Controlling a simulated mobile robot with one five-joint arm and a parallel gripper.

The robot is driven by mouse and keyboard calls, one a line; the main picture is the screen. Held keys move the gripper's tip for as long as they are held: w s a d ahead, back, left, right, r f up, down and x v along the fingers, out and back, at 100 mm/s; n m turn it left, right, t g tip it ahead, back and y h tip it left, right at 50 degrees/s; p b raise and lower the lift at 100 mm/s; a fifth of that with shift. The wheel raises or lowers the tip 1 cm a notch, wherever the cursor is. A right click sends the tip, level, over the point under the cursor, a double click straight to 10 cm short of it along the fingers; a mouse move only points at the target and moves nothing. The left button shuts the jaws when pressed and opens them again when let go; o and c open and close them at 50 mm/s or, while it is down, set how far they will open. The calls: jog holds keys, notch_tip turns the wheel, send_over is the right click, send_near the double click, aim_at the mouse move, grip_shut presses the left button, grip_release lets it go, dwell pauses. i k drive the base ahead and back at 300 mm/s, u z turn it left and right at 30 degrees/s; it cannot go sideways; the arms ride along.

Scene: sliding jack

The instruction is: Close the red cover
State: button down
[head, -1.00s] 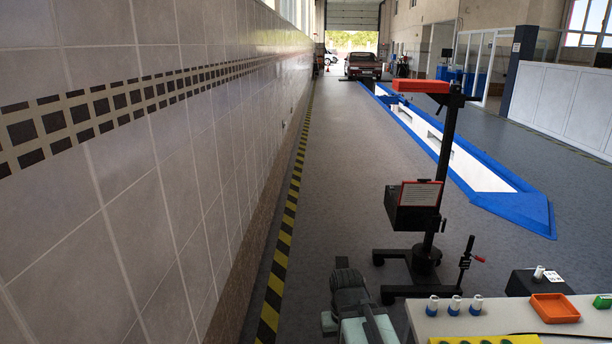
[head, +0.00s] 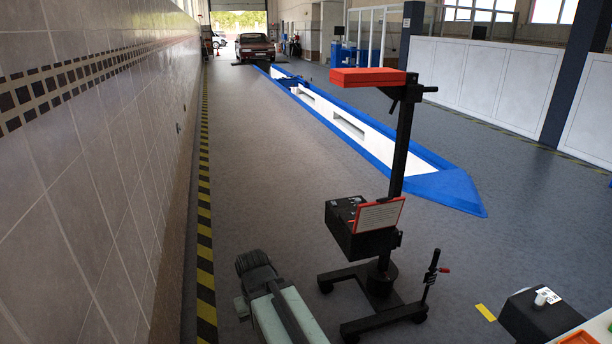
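A black wheeled stand (head: 397,165) is a little right of centre in the head view. It carries a black box (head: 348,222) at mid-height. A red-edged panel with a pale printed sheet (head: 380,215) stands tilted up at the box's right side, and the box's dark top with small controls is exposed. A red flat-topped head (head: 367,78) sits at the top of the post. I cannot tell for certain which red part is the cover; the panel looks like a raised lid. My arm shows at the bottom, apart from the stand; its gripper is not visible.
A tiled wall (head: 90,180) runs along the left, with a yellow-black floor stripe (head: 205,240). A blue-edged pit (head: 440,188) lies behind the stand. A black box (head: 540,318) and a table corner (head: 597,328) are at lower right. Floor left of the stand is clear.

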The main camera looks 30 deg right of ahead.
aim_at(382, 213)
jog(key=i, duration=1.35)
jog(key=z, duration=0.8)
jog(key=i, duration=0.75)
jog(key=z, duration=0.05)
